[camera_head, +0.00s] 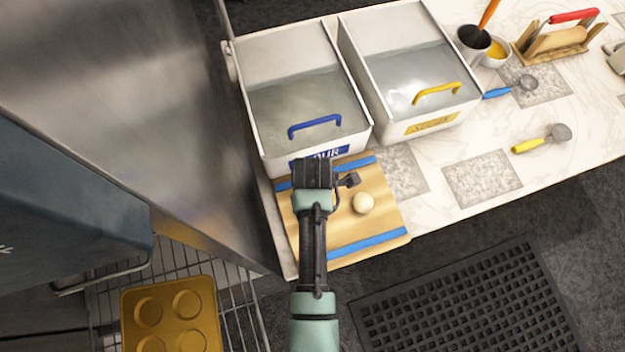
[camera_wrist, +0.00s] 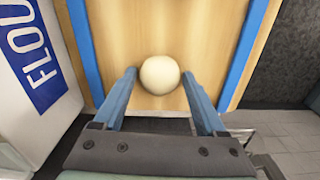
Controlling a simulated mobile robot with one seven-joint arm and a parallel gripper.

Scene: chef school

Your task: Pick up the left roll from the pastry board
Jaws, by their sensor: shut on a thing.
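My gripper (camera_head: 347,182) is over the pastry board (camera_head: 370,240), a wooden board with blue stripes. In the wrist view my gripper (camera_wrist: 163,80) is shut on a round cream roll (camera_wrist: 160,75) between its two blue fingertips. This roll is near the board's left edge and is hidden by my arm in the head view. I cannot tell whether it touches the board. Another pale roll (camera_head: 363,203) lies on the board, to the right of my gripper in the head view.
The flour bin (camera_head: 262,140) with a blue handle stands right behind the board. A sugar bin (camera_head: 470,104) is beside it. A metal wall (camera_head: 180,130) is close on the left. Scoops (camera_head: 545,138) lie on the counter to the right.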

